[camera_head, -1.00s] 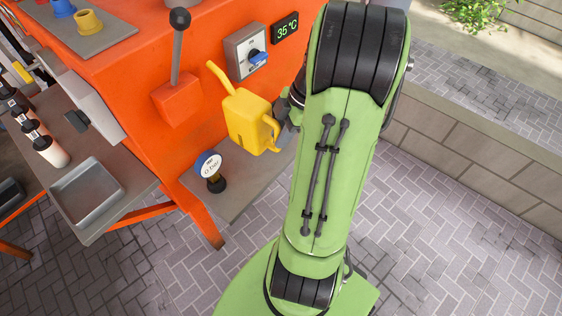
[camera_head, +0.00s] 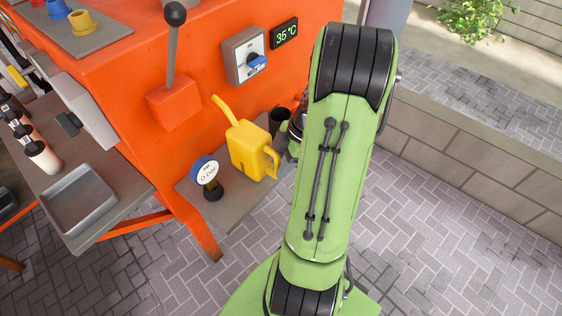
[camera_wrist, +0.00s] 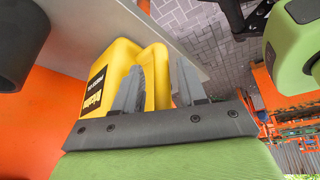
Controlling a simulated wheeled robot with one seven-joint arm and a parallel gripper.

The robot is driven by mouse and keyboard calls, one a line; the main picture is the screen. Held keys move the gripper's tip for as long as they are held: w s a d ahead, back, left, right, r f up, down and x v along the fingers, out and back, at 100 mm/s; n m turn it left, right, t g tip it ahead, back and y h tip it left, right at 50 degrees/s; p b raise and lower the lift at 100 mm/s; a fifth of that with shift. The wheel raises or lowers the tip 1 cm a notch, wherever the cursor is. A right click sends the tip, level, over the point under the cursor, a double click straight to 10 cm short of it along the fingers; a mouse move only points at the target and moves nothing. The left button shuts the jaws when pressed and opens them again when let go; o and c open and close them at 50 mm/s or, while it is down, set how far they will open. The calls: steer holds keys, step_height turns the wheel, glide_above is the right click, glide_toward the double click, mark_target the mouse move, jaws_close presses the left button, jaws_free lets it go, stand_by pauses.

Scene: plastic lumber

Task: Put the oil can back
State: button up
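The yellow oil can (camera_head: 247,148), with a spout pointing up and left, is upright at the small grey shelf (camera_head: 232,208) on the orange machine. Whether its base touches the shelf or hangs just above it I cannot tell. In the wrist view, the can (camera_wrist: 112,72) shows its dark label and its handle. My gripper (camera_wrist: 158,88) has one finger on each side of the handle, and the handle fills the gap, so it looks shut on it. In the head view, my gripper (camera_head: 292,146) is mostly hidden behind my green arm.
A round gauge (camera_head: 207,174) stands on the shelf, left of the can. A dark cylinder (camera_head: 279,120) is behind the can, near my gripper. The orange machine (camera_head: 135,105) carries a lever (camera_head: 173,60) and a switch box (camera_head: 243,58). A grey tray (camera_head: 78,198) lies at left.

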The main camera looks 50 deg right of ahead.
steer(key=shift+o, duration=0.4)
steer(key=shift+r, duration=0.15)
steer(key=p+v, duration=0.4)
steer(key=v, duration=0.8)
steer(key=w+a+r+m+h, duration=0.1)
steer(key=w+a+r+m, duration=0.15)
steer(key=a, duration=0.45)
steer(key=w+a+r+m+h, duration=0.1)
steer(key=w+a+r+m, duration=0.1)
steer(key=a+r, duration=0.3)
steer(key=s+a+r+m+t+h, duration=0.1)
steer(key=s+a+r+m+t, duration=0.1)
steer(key=s+a+m, duration=0.5)
steer(key=s+a, duration=0.1)
steer(key=a, duration=0.5)
steer(key=shift+s+a+t+h, duration=0.2)
steer(key=shift+s+t+h, duration=0.2)
steer(key=shift+r, duration=0.1)
